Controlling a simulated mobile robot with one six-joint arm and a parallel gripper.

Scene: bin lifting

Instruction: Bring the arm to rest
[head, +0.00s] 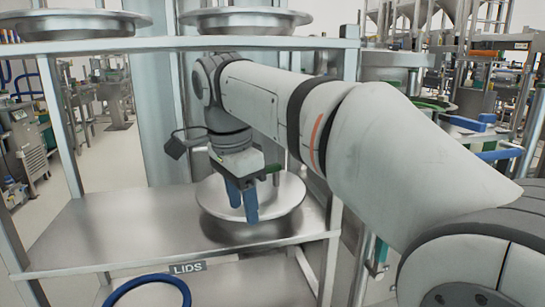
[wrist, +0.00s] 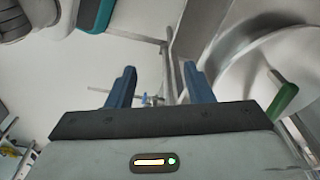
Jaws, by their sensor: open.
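My gripper (head: 243,209) points down in front of a round metal lid (head: 287,193) on the middle shelf of a metal rack. Its two blue fingers are apart, with nothing seen between them. In the head view the fingers overlap the lid, so the gap between them is unclear. In the wrist view, my gripper (wrist: 160,69) also shows its fingers apart and empty. A large curved metal surface fills the right of that view. My arm reaches in from the right, below the top shelf.
The middle shelf (head: 110,225) is bare to the left of the lid. A label reading LIDS (head: 188,268) is on its front edge. A blue ring (head: 128,287) is below. Metal dishes (head: 75,24) stand on the top shelf. Rack posts (head: 336,215) stand close to my arm.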

